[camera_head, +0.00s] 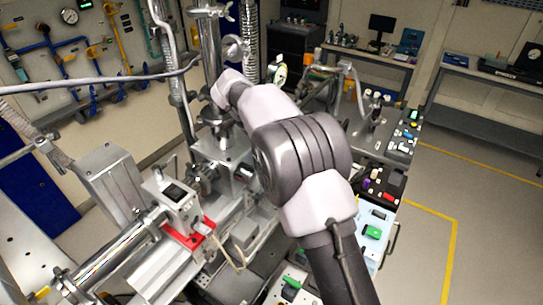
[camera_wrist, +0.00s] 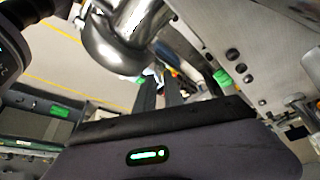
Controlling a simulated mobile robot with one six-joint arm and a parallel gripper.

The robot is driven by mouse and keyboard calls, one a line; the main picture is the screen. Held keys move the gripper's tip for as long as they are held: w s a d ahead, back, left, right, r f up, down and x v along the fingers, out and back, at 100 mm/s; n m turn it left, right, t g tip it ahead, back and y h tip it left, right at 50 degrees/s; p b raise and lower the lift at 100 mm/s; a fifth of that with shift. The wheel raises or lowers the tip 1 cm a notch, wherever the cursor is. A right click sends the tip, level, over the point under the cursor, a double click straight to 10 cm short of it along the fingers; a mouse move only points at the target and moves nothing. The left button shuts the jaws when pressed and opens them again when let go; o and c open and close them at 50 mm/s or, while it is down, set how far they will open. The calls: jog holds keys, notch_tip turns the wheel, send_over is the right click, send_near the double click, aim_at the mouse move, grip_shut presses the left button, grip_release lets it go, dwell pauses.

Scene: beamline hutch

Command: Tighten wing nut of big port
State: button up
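A shiny steel vacuum pipe with a rounded end (camera_wrist: 125,40) fills the upper middle of the wrist view, just beyond my gripper (camera_wrist: 160,92). My gripper's two dark fingers stand apart with a narrow gap, and I see nothing held between them. The pipe partly overlaps the view near the fingertips; I cannot tell whether they touch. In the head view, a vertical steel pipe (camera_head: 210,45) with a clamp fitting at its top (camera_head: 209,11) stands behind my wrist. My arm hides my fingers there. I cannot make out which part is the big port's wing nut.
Metal beamline equipment with a red bracket (camera_head: 187,236) lies left of my arm. A bench with coloured boxes (camera_head: 384,183) stands close on the right. A grey perforated plate (camera_wrist: 255,60) is near on the right in the wrist view. Open floor (camera_head: 480,220) lies far right.

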jog(key=p+v, duration=0.5)
jog(key=v, duration=1.2)
jog(key=shift+r, duration=0.15)
jog(key=s+d+f+n+y+b, duration=0.3)
jog(key=s+d+f+n+b, duration=0.3)
jog(key=s+d+b, duration=0.8)
jog(key=s+d+f+n+t+y+b, duration=0.1)
jog(key=s+f+n+t+y+b, duration=0.2)
jog(key=s+f+b, duration=1)
jog(key=s+f+t, duration=0.1)
jog(key=s+f, duration=0.5)
jog(key=f, duration=0.1)
jog(key=shift+s+d+f, duration=0.2)
jog(key=shift+d+f, duration=0.1)
